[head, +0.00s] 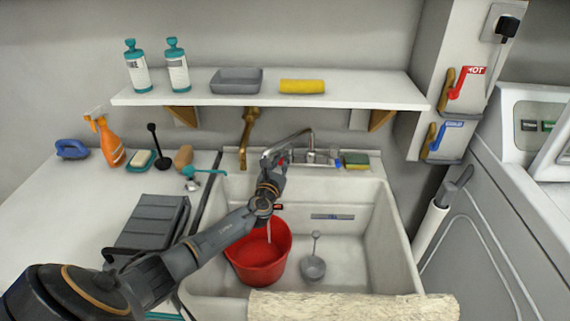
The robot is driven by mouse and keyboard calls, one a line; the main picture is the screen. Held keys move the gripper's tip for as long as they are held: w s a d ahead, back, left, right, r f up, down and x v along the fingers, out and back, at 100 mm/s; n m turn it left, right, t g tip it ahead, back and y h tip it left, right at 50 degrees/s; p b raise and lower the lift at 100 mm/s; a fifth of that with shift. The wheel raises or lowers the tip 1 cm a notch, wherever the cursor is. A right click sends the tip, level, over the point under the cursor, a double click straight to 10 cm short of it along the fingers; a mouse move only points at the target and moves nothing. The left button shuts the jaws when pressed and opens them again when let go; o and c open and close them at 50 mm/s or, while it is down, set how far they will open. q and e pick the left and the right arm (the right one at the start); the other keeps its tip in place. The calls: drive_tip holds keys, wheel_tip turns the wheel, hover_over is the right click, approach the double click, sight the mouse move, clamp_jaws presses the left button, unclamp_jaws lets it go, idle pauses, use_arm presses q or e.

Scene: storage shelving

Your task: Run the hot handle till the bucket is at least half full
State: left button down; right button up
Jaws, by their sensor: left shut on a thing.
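A red bucket (262,262) stands upright in the left part of the white sink (385,235). A thin pale streak shows at its mouth; I cannot tell whether it is water, and the level is hidden. A metal faucet (303,137) stands at the sink's back ledge. A small red handle (284,157) shows at its left, a blue one (337,163) at its right. My left gripper (274,172) reaches over the bucket to the faucet's left side and is shut on the red handle, mostly hidden by the fingers. My right gripper is out of view.
A grey ladle (313,266) lies in the sink. A beige towel (350,306) covers the front rim. A shelf (360,95) overhangs the back. Red HOT (467,82) and blue (448,133) levers hang on the right pillar. A spray bottle (109,140) stands left.

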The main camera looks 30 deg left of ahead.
use_arm(q)
drive_tip(key=c, duration=1.4)
unclamp_jaws()
drive_tip(key=shift+o, duration=0.2)
drive_tip(key=shift+s, duration=0.1)
drive_tip(key=v, duration=1.2)
